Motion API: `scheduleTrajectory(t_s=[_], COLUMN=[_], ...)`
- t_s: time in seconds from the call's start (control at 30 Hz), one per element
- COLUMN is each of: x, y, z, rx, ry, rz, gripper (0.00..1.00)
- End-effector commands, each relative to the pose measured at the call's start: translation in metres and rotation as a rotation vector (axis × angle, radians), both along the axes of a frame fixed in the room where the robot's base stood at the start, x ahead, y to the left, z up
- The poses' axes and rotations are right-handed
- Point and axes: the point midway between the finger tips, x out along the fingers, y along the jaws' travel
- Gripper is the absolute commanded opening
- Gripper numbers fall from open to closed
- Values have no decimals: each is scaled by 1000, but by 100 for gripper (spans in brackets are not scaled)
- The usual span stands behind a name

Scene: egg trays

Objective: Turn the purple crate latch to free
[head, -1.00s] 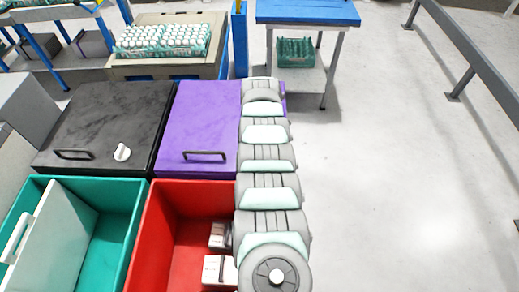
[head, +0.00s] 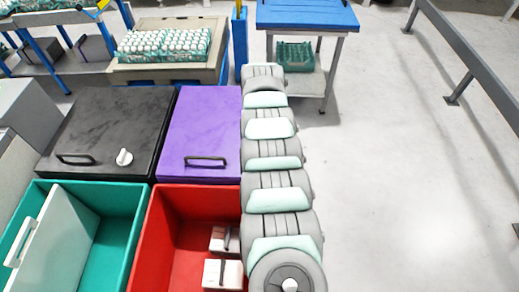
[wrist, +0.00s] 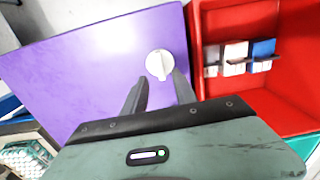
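The purple crate lid (head: 205,125) is closed, with a dark handle (head: 205,161) near its front edge in the head view. My arm covers the lid's right side there and hides the latch and my gripper. In the wrist view the lid (wrist: 85,65) fills the left and middle. Its white round latch knob (wrist: 159,65) sits near the lid's edge on the red crate side. My gripper (wrist: 161,77) is open, with its two dark fingertips just below the knob in the picture, one toward each side. I cannot tell whether they touch it.
The open red crate (head: 160,225) holds small boxes and adjoins the purple lid. A black lid (head: 105,125) with its own white knob (head: 124,157) lies to the left. A teal crate (head: 120,215) stands in front of it. The floor (head: 400,190) at right is clear.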

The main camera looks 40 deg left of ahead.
Motion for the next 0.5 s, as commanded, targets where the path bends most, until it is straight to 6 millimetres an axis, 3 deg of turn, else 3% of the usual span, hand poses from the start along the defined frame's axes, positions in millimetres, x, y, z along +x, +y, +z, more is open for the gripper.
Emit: scheduleTrajectory(t_s=[0.03, 0.2, 0.5], x=[1, 1, 0], y=[-1, 0, 0], z=[13, 33, 38], rx=[1, 1, 0], ry=[-2, -1, 0], rz=[-1, -1, 0], gripper=[34, 34, 34])
